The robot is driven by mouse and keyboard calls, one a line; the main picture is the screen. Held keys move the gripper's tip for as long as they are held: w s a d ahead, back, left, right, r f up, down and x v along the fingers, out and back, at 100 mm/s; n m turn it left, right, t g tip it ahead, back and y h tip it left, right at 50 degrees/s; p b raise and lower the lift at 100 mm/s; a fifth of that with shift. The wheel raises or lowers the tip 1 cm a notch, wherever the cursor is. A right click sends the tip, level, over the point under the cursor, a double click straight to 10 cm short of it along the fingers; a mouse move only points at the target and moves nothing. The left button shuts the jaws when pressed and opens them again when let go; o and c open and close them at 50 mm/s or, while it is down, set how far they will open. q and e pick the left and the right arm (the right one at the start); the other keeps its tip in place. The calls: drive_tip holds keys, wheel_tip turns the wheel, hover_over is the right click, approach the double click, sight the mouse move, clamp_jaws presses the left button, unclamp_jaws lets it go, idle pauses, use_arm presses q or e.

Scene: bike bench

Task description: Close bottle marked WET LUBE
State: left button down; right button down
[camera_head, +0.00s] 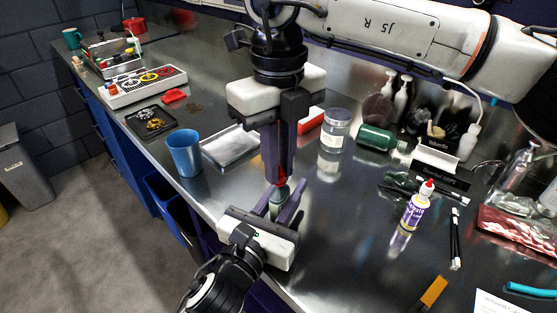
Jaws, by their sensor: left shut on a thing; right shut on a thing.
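A small grey-green bottle (280,199) stands upright between the fingers of my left gripper (284,194), which is shut on it near the front edge of the bench. My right gripper (281,178) points straight down from above and is shut on a red cap (283,168), mostly hidden between its fingers. The cap is directly above the bottle; I cannot tell whether it is seated on the neck. The held bottle's label is hidden. Another bottle (414,210), white with a purple label and a red tip, stands to the right, its text too small to read.
A blue cup (184,153) and a metal tray (230,146) stand left of the grippers. Black-and-white tools (455,240) lie at right.

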drive_tip(key=m, duration=1.3)
drive_tip(key=shift+d+m, duration=0.1)
drive_tip(key=shift+m, duration=0.2)
drive_tip(key=m, duration=0.7)
drive_tip(key=c, duration=1.7)
unclamp_jaws()
drive_tip(key=shift+o, duration=0.2)
wheel_tip(320, 180, up, 12)
